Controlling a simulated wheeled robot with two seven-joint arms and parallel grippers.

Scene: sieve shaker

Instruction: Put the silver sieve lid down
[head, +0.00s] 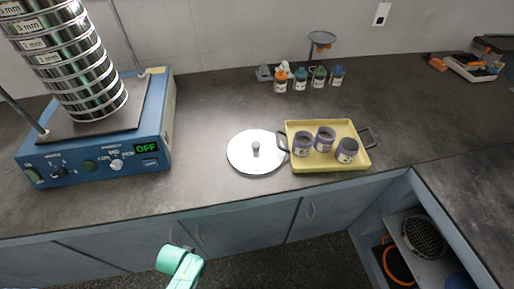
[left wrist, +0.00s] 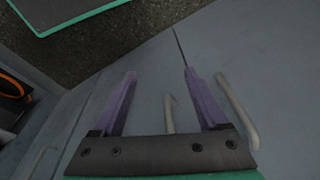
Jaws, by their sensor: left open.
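The silver sieve lid (head: 243,160) is a round, shiny disc with a dark knob in its middle. It lies flat on the dark counter in the head view, just left of the yellow tray, with no gripper on it. My left gripper (left wrist: 161,78) shows in the left wrist view with its two purple fingers apart and nothing between them. Blue-grey cabinet doors with handles show behind the fingers. In the head view only a teal part of my arm shows at the bottom edge, below the counter front. My right gripper is not in view.
The yellow tray (head: 298,165) holds three purple-banded jars. A blue sieve shaker (head: 75,165) with a tall sieve stack (head: 85,75) stands at left, its display reading OFF. Small bottles (head: 319,78) stand at the back. Counter between shaker and lid is clear.

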